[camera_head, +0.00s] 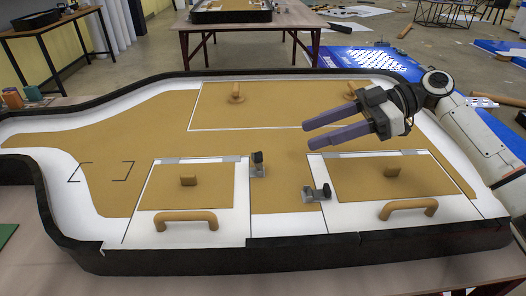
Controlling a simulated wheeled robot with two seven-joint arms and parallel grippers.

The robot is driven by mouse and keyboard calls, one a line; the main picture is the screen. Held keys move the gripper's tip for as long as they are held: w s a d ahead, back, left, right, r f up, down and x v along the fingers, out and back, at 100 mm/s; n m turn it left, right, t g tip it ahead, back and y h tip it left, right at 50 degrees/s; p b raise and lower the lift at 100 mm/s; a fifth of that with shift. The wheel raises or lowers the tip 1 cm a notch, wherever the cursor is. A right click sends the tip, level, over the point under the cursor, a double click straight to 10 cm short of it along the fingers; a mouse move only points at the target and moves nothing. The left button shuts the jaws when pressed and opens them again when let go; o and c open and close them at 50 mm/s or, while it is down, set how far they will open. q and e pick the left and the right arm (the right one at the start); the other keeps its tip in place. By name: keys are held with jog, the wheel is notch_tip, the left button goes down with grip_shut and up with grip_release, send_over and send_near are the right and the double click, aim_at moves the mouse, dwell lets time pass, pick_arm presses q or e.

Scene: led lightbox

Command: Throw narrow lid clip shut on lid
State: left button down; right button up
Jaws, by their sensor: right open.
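Two lids with tan panels lie in the lightbox's front part. The narrower lid (214,198) is at the left, and the wider lid (350,188) is at the right. A small clip with a black tip (257,164) stands beside the narrow lid's right edge, its black part upright. Another grey clip with a black tip (316,193) is at the wider lid's left edge. My right gripper (307,135) has purple fingers, is open and empty, and hovers above the panel, behind and right of the narrow lid's clip. My left gripper is out of view.
The dark-rimmed lightbox (300,250) fills the table. Tan handles (187,216) (408,207) and small knobs stand up from both lids. A large back panel (270,105) carries round knobs. The space between the right gripper and the clips looks clear.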

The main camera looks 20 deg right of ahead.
aim_at(262, 155)
jog(key=shift+w+f+b, duration=0.25)
jog(key=shift+w+f, duration=0.05)
jog(key=shift+f, duration=0.25)
jog(key=shift+w+f+b, duration=0.25)
jog(key=shift+f, duration=0.25)
jog(key=shift+w+a+f, duration=0.1)
jog(key=shift+w+a, duration=0.05)
jog(key=shift+a, duration=0.15)
jog(key=x, duration=0.4)
jog(key=p+x, duration=0.1)
jog(key=x, duration=0.3)
jog(key=shift+a, duration=0.15)
jog(key=shift+w+a, duration=0.1)
jog(key=shift+a, duration=0.4)
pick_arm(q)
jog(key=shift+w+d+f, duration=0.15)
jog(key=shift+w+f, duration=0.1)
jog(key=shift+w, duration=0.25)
pick_arm(e)
jog(key=shift+a+f, duration=0.1)
jog(key=shift+f, duration=0.05)
